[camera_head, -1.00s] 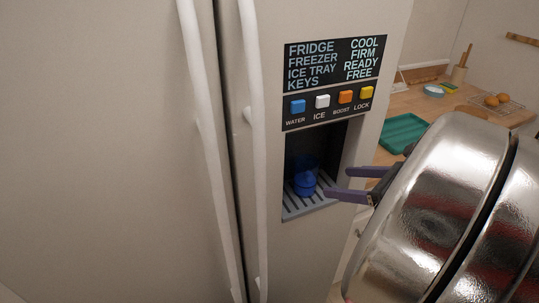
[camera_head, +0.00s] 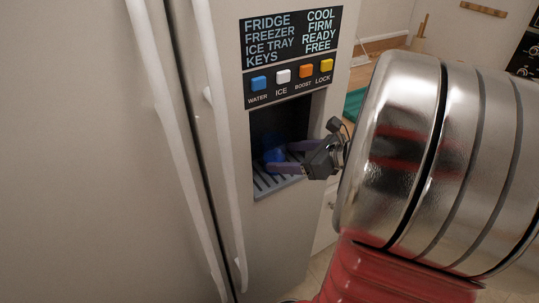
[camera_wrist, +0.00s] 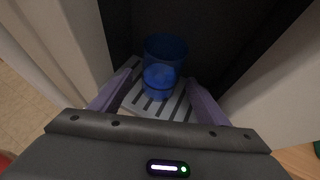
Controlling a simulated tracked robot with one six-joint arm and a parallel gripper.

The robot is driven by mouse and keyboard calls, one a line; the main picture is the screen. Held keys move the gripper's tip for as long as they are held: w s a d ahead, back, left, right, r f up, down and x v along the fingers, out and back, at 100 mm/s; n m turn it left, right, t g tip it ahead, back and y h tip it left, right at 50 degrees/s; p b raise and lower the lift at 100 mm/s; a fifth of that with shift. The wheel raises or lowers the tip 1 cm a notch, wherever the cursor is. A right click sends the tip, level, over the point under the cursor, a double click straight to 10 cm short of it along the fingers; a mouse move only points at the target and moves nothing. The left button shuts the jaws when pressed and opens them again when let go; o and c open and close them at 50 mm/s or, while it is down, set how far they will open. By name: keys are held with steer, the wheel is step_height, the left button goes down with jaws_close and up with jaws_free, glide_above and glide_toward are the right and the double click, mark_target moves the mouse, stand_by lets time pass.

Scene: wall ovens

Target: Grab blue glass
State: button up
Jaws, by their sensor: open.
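The blue glass (camera_wrist: 163,68) stands on the slatted drip tray (camera_wrist: 133,99) inside the fridge's dispenser recess. In the head view the blue glass (camera_head: 274,154) is partly hidden by my gripper. My gripper (camera_head: 278,158) is open, with its purple fingers reaching into the recess. In the wrist view my gripper (camera_wrist: 157,84) has one finger on each side of the glass's near end. I cannot tell whether either finger touches it.
The recess walls enclose the glass closely. Above it is a panel with blue, white, orange and yellow buttons (camera_head: 293,76). Long white door handles (camera_head: 222,130) run down to the left. A wooden counter with a green tray (camera_head: 354,103) is behind.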

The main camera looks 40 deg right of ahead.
mark_target(283, 155)
steer(key=shift+w, duration=0.1)
steer(key=shift+x, duration=2.55)
steer(key=shift+f, duration=0.15)
steer(key=c, duration=1.3)
steer(key=shift+s+r, duration=0.3)
steer(key=shift+r, duration=0.25)
step_height(283, 155, up, 6)
steer(key=shift+r, duration=0.2)
steer(key=s, duration=1.3)
steer(key=s+a, duration=0.1)
steer(key=s, duration=0.5)
steer(key=shift+s+f, duration=0.25)
steer(key=shift+s, duration=0.05)
